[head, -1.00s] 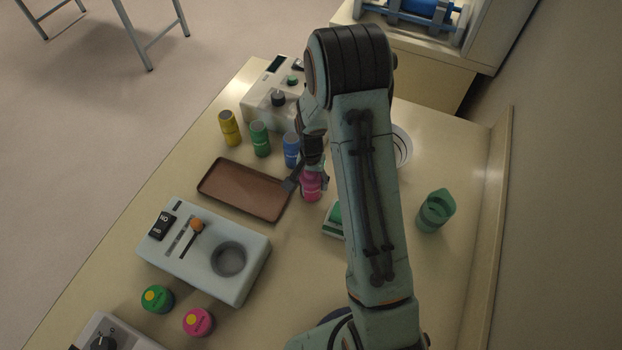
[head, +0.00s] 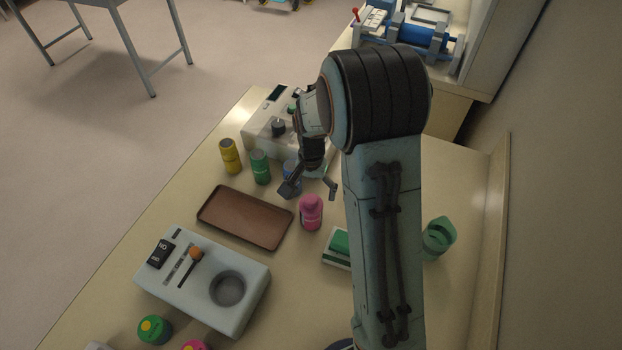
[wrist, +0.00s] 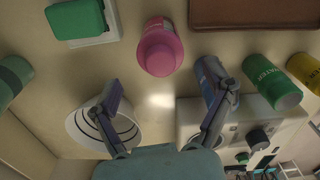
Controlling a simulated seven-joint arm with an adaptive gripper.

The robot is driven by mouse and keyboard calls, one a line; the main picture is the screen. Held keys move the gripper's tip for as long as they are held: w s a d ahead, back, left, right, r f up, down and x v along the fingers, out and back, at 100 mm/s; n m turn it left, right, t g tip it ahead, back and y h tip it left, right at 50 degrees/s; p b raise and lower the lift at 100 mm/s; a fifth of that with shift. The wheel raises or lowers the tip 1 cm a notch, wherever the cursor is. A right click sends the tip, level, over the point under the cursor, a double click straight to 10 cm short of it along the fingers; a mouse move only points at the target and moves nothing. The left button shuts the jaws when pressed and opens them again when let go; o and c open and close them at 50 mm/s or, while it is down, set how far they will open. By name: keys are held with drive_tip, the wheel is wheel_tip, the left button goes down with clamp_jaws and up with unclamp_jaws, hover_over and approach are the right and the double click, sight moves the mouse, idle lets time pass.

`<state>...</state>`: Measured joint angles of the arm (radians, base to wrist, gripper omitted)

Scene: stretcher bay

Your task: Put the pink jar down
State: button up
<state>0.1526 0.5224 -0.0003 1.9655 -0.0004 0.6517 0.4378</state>
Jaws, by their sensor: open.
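The pink jar (head: 311,212) stands upright on the table, just right of the brown tray (head: 213,219), in the head view. It also shows in the wrist view (wrist: 160,52), ahead of my fingertips and apart from them. My gripper (head: 308,188) is open and empty, above and behind the jar in the head view. In the wrist view its two spread fingers (wrist: 167,88) have only bare table between them. The blue jar (wrist: 208,72) is partly hidden by the right-hand finger there.
Green (head: 260,166) and yellow (head: 230,156) jars stand left of the blue one. A green-and-white box (head: 338,246) lies right of the pink jar. A grey device with a round well (head: 230,288) stands in front. A white ringed dish (wrist: 88,128) is near the left-hand finger.

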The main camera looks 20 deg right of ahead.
drive_tip(key=r, duration=0.5)
drive_tip(key=shift+s+a+r, duration=0.1)
drive_tip(key=shift+s+a, duration=0.1)
drive_tip(key=shift+s, duration=0.1)
drive_tip(key=s+a+r+n, duration=0.2)
drive_tip(key=s+r, duration=0.2)
drive_tip(key=s, duration=0.2)
drive_tip(key=s+a+r+n, duration=0.2)
drive_tip(key=s+a+r, duration=0.1)
drive_tip(key=s, duration=0.3)
drive_tip(key=shift+s+r+n+y, duration=0.3)
drive_tip(key=shift+s+r+n, duration=0.1)
drive_tip(key=shift+r, duration=0.15)
drive_tip(key=s+n, duration=0.1)
drive_tip(key=s, duration=0.2)
drive_tip(key=s+a+n, duration=0.1)
drive_tip(key=s, duration=0.2)
drive_tip(key=s+n, duration=0.1)
drive_tip(key=s, duration=0.2)
drive_tip(key=shift+s+a+r, duration=0.2)
drive_tip(key=shift+s+a, duration=0.1)
drive_tip(key=shift+a, duration=0.05)
drive_tip(key=shift+c, duration=0.4)
drive_tip(key=shift+w, duration=0.1)
